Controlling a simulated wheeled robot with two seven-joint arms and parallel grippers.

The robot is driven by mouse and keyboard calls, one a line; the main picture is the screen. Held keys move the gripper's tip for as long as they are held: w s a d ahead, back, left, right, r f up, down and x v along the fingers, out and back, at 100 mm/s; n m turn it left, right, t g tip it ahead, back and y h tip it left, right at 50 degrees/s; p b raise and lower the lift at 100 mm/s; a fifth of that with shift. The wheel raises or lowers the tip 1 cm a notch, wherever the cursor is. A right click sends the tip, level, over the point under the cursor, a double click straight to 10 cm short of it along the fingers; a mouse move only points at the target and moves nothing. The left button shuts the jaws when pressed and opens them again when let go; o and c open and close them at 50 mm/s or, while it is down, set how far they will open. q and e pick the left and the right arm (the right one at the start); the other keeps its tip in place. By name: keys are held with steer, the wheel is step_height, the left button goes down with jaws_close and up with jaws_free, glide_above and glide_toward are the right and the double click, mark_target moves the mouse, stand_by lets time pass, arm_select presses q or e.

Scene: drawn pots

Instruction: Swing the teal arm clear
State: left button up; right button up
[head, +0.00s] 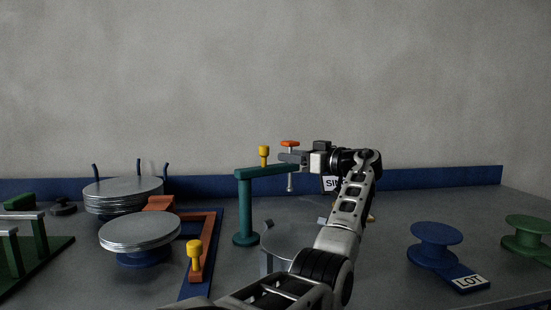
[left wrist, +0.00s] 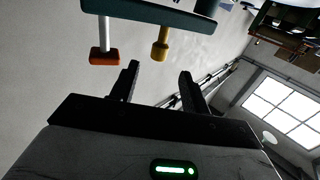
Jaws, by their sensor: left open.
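The teal arm (head: 268,171) reaches level to the right from the top of a teal post (head: 245,210). A yellow knob (head: 264,152) stands on the arm, and an orange-topped screw (head: 290,144) passes through its right end. My left gripper (head: 282,156) is open and empty, just right of the yellow knob at knob height. In the left wrist view the teal arm (left wrist: 150,12) crosses the top. The yellow knob (left wrist: 160,50) appears between and just beyond my open fingertips (left wrist: 158,72), with the orange knob (left wrist: 105,56) to the left. My right gripper is out of view.
A grey disc (head: 288,240) lies below the arm's end, partly hidden by my arm. Disc stacks (head: 140,232), an orange bar with a yellow knob (head: 195,255), and a green rack (head: 40,250) stand left. Blue (head: 436,233) and green (head: 527,228) spools stand right.

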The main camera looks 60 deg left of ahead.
arm_select(q)
steer(key=shift+v, duration=2.65)
